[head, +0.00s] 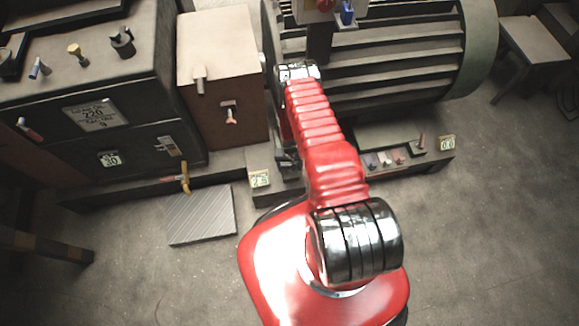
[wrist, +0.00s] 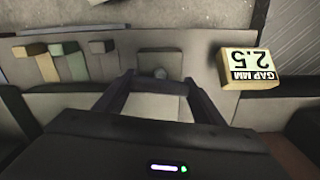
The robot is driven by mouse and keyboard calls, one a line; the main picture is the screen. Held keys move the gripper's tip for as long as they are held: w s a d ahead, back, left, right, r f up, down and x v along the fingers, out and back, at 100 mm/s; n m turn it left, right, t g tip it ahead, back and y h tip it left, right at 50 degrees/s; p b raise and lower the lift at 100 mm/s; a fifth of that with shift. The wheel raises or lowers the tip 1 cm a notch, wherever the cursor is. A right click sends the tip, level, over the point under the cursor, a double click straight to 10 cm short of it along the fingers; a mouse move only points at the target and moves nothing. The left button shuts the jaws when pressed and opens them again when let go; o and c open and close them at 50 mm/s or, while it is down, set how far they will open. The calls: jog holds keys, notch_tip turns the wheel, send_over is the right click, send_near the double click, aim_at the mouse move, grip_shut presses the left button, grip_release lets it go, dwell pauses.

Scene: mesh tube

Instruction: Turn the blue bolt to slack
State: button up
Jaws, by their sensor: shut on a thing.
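A small blue upright piece (head: 346,13), perhaps the blue bolt, stands at the top edge of the head view beside a red knob. In the wrist view my gripper (wrist: 159,78) points at the machine base. In the head view my red arm hides the gripper and the held piece.
A "GAP MM 2.5" tag (wrist: 251,69) stands right of the fingers; the head view also shows it (head: 260,178). Several small blocks (wrist: 68,62) sit to the left. A ribbed motor (head: 390,50) and dark cabinet (head: 90,120) stand behind.

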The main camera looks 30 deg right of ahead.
jog(key=shift+w+n, duration=0.1)
jog(key=shift+n, duration=0.8)
jog(key=o, duration=1.1)
jog(key=shift+c, duration=0.2)
jog(key=shift+r, duration=0.1)
notch_tip(320, 180, up, 14)
jog(key=shift+f, duration=0.25)
